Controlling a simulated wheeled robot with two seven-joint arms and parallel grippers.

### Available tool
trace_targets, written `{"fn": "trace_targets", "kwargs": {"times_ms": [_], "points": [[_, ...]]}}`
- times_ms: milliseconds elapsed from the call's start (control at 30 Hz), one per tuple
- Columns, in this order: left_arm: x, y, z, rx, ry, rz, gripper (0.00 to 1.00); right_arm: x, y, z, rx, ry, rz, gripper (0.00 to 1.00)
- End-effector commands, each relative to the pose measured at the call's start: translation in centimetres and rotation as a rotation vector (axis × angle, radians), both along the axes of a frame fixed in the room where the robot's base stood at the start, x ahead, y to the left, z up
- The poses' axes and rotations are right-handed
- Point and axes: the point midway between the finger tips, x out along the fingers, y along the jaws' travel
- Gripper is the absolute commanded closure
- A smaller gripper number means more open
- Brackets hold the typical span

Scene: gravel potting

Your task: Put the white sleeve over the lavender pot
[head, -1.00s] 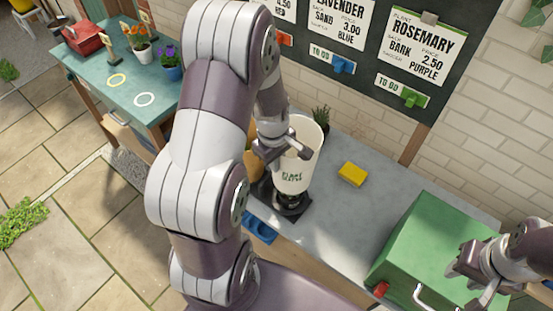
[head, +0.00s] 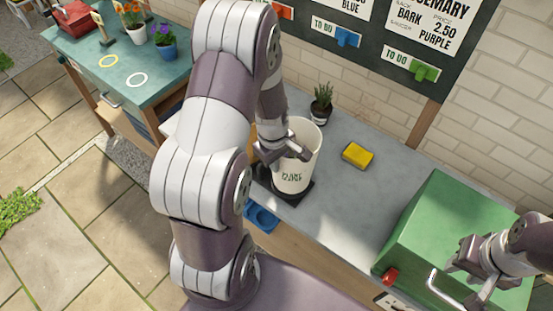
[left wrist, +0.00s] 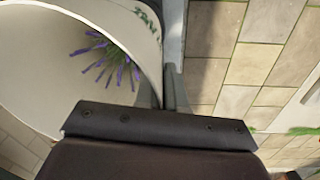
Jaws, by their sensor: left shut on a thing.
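The white sleeve (head: 297,168) is upright over a dark square base (head: 306,188) on the grey bench. My left gripper (head: 290,152) is shut on the sleeve's wall near the rim. In the left wrist view, purple lavender flowers (left wrist: 108,58) show inside the white sleeve (left wrist: 60,70); the sleeve surrounds the plant. The lavender's pot is hidden by the sleeve. I cannot tell whether the sleeve's lower edge touches the base. My right gripper (head: 462,262) is over the green box, away from the sleeve; its fingers are too unclear to read.
A small dark-potted plant (head: 321,103) stands behind the sleeve, and a yellow sponge (head: 358,155) lies to its right. A green box (head: 440,225) fills the right end of the bench. A blue tray (head: 262,217) is at the front edge. The bench between sponge and box is clear.

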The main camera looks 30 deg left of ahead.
Motion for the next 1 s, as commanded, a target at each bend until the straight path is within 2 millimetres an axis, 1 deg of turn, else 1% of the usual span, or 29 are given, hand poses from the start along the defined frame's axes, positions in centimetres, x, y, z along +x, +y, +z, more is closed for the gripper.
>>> {"fn": "trace_targets", "kwargs": {"times_ms": [100, 133, 167, 200, 467, 567, 667, 800, 900, 1000], "points": [[0.0, 0.0, 0.1, 0.000, 0.000, 0.000, 1.00, 0.0, 0.0, 0.1, 0.000, 0.000, 0.000, 0.62], [0.0, 0.0, 0.1, 0.000, 0.000, 0.000, 0.85, 0.0, 0.0, 0.1, 0.000, 0.000, 0.000, 0.62], [0.0, 0.0, 0.1, 0.000, 0.000, 0.000, 0.75, 0.0, 0.0, 0.1, 0.000, 0.000, 0.000, 0.62], [0.0, 0.0, 0.1, 0.000, 0.000, 0.000, 0.62, 0.0, 0.0, 0.1, 0.000, 0.000, 0.000, 0.62], [0.0, 0.0, 0.1, 0.000, 0.000, 0.000, 0.62, 0.0, 0.0, 0.0, 0.000, 0.000, 0.000, 0.62], [0.0, 0.0, 0.7, 0.000, -0.002, 0.000, 0.62, 0.0, 0.0, 0.0, 0.000, 0.000, 0.000, 0.62], [-0.1, 0.1, 2.7, 0.002, -0.007, 0.000, 0.62, 0.0, 0.0, -0.2, 0.000, 0.000, 0.000, 0.62], [-0.3, 0.2, 6.6, 0.003, -0.008, 0.000, 0.62, 0.0, 0.0, -0.6, 0.000, 0.000, 0.000, 0.62], [-0.5, 0.2, 9.1, 0.002, -0.006, 0.000, 0.62, 0.0, 0.0, -0.8, 0.000, 0.000, 0.000, 0.62], [-0.7, 0.3, 11.1, 0.002, -0.004, 0.000, 0.62, 0.0, 0.0, -1.0, 0.000, 0.000, 0.000, 0.62]]}}
